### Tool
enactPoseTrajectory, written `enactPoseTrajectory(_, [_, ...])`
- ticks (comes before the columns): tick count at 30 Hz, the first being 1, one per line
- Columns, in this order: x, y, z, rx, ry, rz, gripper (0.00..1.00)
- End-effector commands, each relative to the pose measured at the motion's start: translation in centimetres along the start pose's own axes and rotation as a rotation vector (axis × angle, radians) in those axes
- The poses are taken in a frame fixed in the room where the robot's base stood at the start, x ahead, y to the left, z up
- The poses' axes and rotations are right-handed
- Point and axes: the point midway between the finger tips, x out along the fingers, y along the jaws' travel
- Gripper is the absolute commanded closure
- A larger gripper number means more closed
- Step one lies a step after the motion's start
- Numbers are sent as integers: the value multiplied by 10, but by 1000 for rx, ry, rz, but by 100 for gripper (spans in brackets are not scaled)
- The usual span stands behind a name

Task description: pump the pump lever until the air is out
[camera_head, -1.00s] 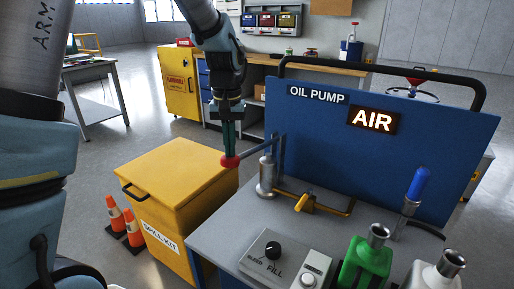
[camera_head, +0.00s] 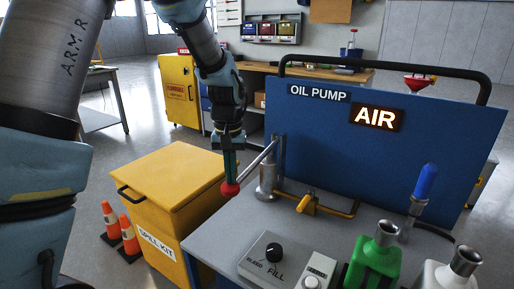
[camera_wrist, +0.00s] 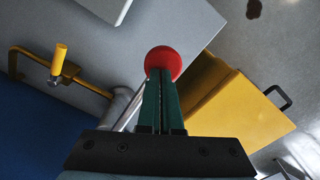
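The pump lever (camera_head: 257,163) is a silver rod with a red ball knob (camera_head: 230,188) at its end. It rises from the knob to its pivot on a grey cylinder post (camera_head: 267,182) beside the blue panel. My gripper (camera_head: 230,172) points down at the knob, its green fingers close together against it. The wrist view shows the fingertips meeting the red knob (camera_wrist: 163,62); how far they wrap it is partly hidden. The lit sign (camera_head: 376,117) reads AIR, beside the OIL PUMP label (camera_head: 318,93).
A yellow valve handle (camera_head: 307,204) sits right of the post. A black knob panel (camera_head: 274,254), a green bottle (camera_head: 374,259), a grey bottle (camera_head: 449,270) and a blue-handled tool (camera_head: 425,182) stand nearer and right. A yellow spill kit box (camera_head: 172,200) and orange cones (camera_head: 128,233) stand left.

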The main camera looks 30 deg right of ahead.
Motion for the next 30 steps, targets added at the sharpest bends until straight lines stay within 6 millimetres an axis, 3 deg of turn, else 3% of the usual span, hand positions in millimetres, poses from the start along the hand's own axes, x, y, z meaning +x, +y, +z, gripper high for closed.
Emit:
enactPoseTrajectory(1, [9, -1, 1, 0, -5, -2, 100])
enactPoseTrajectory(10, [-1, -1, 2, 0, -5, -2, 100])
enactPoseTrajectory(30, [-92, -1, 1, 0, -2, -1, 100])
